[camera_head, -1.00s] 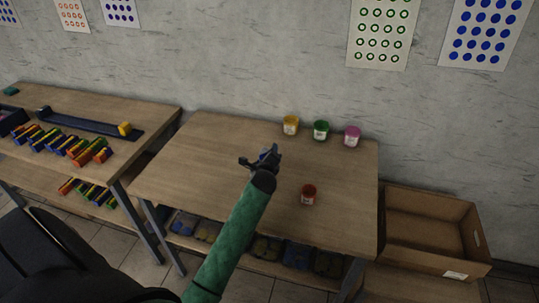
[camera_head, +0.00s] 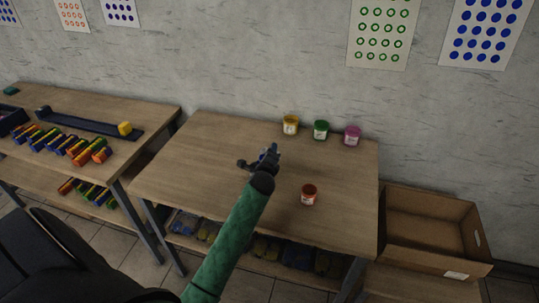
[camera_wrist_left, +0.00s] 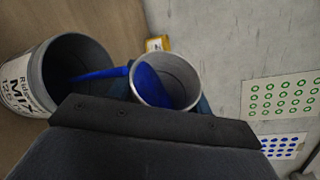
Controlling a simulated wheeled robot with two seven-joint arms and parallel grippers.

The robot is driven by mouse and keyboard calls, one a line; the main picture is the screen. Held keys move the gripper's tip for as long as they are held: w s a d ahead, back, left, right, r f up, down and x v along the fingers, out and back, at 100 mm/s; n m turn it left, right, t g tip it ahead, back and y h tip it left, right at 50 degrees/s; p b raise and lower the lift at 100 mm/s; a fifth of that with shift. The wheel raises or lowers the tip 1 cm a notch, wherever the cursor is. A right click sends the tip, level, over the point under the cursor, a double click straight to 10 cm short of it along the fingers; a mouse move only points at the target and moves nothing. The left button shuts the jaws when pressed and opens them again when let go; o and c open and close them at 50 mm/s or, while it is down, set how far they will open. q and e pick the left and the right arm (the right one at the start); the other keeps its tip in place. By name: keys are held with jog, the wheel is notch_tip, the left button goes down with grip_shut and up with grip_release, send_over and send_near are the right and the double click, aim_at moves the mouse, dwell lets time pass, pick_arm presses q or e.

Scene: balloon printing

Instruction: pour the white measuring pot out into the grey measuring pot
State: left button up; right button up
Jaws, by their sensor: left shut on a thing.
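In the left wrist view, my left gripper (camera_wrist_left: 165,105) is shut on the white measuring pot (camera_wrist_left: 187,74), which is pale inside and holds blue liquid. A blue stream (camera_wrist_left: 100,74) runs from its rim into the grey measuring pot (camera_wrist_left: 84,50), which has a dark grey inside and a white label. The grey pot's lower part is cut off or hidden by my gripper body. In the head view, my left gripper (camera_head: 262,161) is over the middle table; both pots are small and mostly hidden there. My right gripper is not in view.
Yellow (camera_head: 290,125), green (camera_head: 321,130) and pink (camera_head: 352,136) tubs stand at the table's back edge. A red tub (camera_head: 309,194) stands front right. A cardboard box (camera_head: 432,263) is right of the table (camera_head: 215,140). The left table (camera_head: 75,97) holds coloured blocks.

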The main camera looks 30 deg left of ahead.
pick_arm(q)
jog(key=shift+n, duration=0.3)
jog(key=shift+b, duration=0.35)
jog(key=shift+f+n+t, duration=0.1)
jog(key=shift+n+t, duration=0.3)
jog(key=shift+s+b, duration=0.1)
jog(key=shift+b, duration=0.2)
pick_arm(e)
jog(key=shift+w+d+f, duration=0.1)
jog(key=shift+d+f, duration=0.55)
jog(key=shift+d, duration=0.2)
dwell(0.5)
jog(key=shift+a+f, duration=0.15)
